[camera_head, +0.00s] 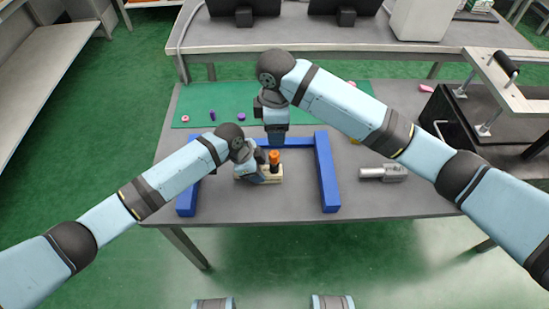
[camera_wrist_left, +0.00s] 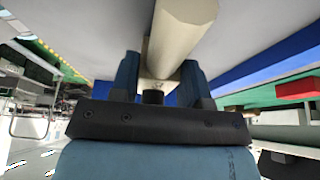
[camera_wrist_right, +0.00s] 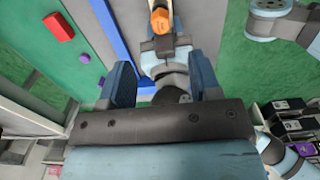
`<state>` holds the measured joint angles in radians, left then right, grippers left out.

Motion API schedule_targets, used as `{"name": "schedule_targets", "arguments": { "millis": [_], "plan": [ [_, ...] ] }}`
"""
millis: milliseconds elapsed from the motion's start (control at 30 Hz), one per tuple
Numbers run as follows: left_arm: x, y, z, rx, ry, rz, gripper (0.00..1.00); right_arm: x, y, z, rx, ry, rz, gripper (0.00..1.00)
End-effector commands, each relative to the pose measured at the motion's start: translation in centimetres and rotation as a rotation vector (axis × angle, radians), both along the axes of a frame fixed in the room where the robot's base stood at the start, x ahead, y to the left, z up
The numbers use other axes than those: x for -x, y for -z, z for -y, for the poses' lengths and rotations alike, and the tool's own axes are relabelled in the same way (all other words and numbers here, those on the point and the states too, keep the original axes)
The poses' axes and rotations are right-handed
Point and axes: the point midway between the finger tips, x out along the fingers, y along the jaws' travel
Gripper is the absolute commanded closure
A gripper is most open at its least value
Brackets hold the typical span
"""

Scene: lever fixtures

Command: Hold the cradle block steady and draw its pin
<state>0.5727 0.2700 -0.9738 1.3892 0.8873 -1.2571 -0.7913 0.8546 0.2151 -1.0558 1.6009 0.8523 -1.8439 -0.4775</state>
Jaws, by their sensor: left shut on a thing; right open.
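The cream cradle block (camera_head: 279,173) sits on the grey table inside a blue U-shaped frame. A pin with an orange head (camera_head: 274,156) and a dark lower part stands up from it. The orange head also shows at the top of the right wrist view (camera_wrist_right: 160,18). My left gripper (camera_head: 259,165) is shut on the cradle block from the left and hides part of it. In the left wrist view a pale block part (camera_wrist_left: 182,30) lies between its fingers. My right gripper (camera_head: 276,138) is open and empty, pointing down behind the pin and apart from it.
The blue frame (camera_head: 328,172) has bars left, right and behind the block. A silver cylindrical part (camera_head: 383,173) lies to the right. A green mat (camera_head: 200,103) at the back holds small red and purple pieces. The table front is clear.

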Motion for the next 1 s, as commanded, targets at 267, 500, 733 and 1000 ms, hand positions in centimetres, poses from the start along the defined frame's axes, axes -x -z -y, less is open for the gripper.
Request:
{"name": "schedule_targets", "arguments": {
  "millis": [267, 500, 733, 1000],
  "plan": [
    [0.0, 0.1, 0.0, -0.001, 0.0, -0.001, 0.86, 0.1, 3.4, 0.1, 0.002, 0.002, -0.004, 0.43],
    [0.0, 0.1, 0.0, -0.001, 0.0, -0.001, 0.86, 0.1, 7.0, 0.0, 0.0, 0.002, -0.003, 0.43],
    [0.0, 0.1, 0.0, -0.001, 0.0, -0.001, 0.86, 0.1, 10.0, 0.0, 0.0, 0.003, -0.002, 0.43],
    [0.0, 0.1, 0.0, -0.001, 0.0, -0.001, 0.86, 0.0, 11.6, 0.0, -0.001, 0.001, 0.0, 0.43]
  ]
}}
